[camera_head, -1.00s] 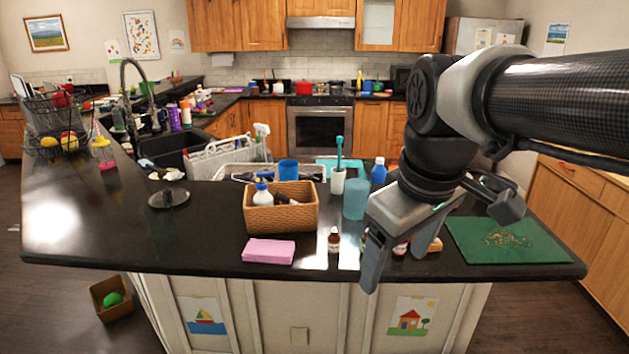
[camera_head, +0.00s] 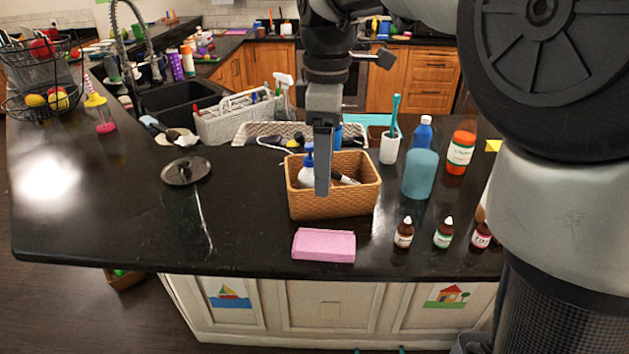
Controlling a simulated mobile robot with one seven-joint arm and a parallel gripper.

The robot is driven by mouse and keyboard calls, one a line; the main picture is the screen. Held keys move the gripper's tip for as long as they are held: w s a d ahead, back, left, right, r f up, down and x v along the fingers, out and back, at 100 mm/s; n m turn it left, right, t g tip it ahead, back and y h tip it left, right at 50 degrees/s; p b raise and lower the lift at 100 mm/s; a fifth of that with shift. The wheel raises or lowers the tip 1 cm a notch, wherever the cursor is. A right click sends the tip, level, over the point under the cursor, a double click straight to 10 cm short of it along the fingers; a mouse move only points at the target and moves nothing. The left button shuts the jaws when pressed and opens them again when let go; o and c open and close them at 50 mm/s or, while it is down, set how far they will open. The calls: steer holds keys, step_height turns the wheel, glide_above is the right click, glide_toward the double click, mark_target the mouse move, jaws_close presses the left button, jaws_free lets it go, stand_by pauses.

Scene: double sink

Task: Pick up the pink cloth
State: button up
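The pink cloth (camera_head: 324,245) lies folded flat on the black counter near its front edge, in front of the wicker basket. It is fully in view. My gripper (camera_head: 322,190) points down in front of the basket's opening in the picture, above and behind the cloth and apart from it. Its fingers are seen edge-on as one narrow shape, so I cannot tell whether they are open or shut. I see nothing held between them.
The wicker basket (camera_head: 361,196) holds a white bottle with a blue cap. Small brown bottles (camera_head: 404,233) stand right of the cloth.

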glide_above(325, 241)
steer(key=f, duration=1.2)
steer(key=shift+w+a, duration=0.15)
steer(key=shift+w, duration=0.2)
steer(key=f, duration=0.2)
steer(key=s+f, duration=0.1)
steer(key=f, duration=0.1)
steer(key=shift+w+f, duration=0.15)
steer(key=shift+f, duration=0.5)
steer(key=c, duration=1.1)
step_height(325, 241, up, 10)
steer(key=shift+r, duration=0.1)
steer(key=shift+c, duration=0.2)
steer(key=o, duration=0.5)
steer(key=c, duration=0.4)
steer(key=shift+f, duration=0.2)
